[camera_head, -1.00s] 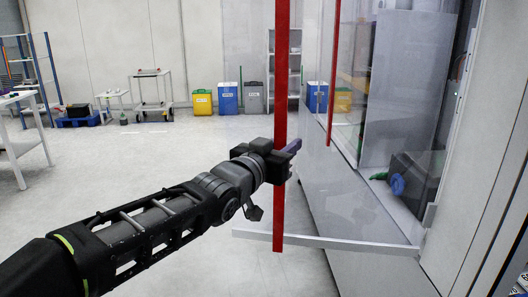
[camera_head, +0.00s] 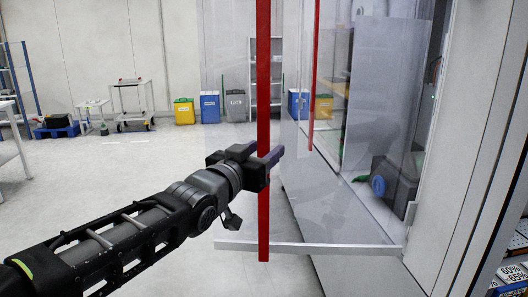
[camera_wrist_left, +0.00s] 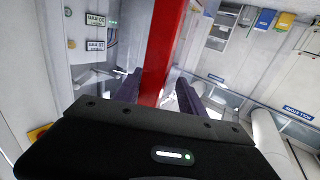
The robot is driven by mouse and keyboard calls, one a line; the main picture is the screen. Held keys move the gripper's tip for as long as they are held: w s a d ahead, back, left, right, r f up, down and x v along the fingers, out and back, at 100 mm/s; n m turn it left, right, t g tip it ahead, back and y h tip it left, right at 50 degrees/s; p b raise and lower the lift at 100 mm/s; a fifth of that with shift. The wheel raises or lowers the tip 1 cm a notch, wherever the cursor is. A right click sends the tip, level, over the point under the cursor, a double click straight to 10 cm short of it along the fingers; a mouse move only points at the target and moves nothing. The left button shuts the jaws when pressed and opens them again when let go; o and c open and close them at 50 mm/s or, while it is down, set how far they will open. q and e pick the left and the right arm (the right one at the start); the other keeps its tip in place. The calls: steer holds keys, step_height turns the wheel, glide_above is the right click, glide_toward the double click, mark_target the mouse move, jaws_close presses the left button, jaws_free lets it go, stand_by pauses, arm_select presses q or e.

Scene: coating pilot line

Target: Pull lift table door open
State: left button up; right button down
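The lift table door (camera_head: 335,205) is a clear panel that stands swung out from the machine at the right in the head view. A pale rail (camera_head: 320,248) runs along its bottom and a long red upright bar (camera_head: 263,80) along its outer edge. My left gripper (camera_head: 272,156) is at the lower part of this bar. The exact finger contact is partly hidden. My right gripper is in neither view.
The machine interior at right holds a dark unit with a blue round part (camera_head: 378,186). A second red bar (camera_head: 314,80) stands behind the door. Bins (camera_head: 209,107), a cart (camera_head: 130,103) and a shelf are by the far wall. The floor at left is largely clear.

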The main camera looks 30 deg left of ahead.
arm_select(q)
steer(key=shift+d, duration=0.15)
steer(key=shift+s+d+r, duration=0.1)
steer(key=shift+s, duration=0.4)
steer(key=s, duration=0.6)
steer(key=shift+s+b, duration=0.3)
steer(key=shift+s, duration=0.1)
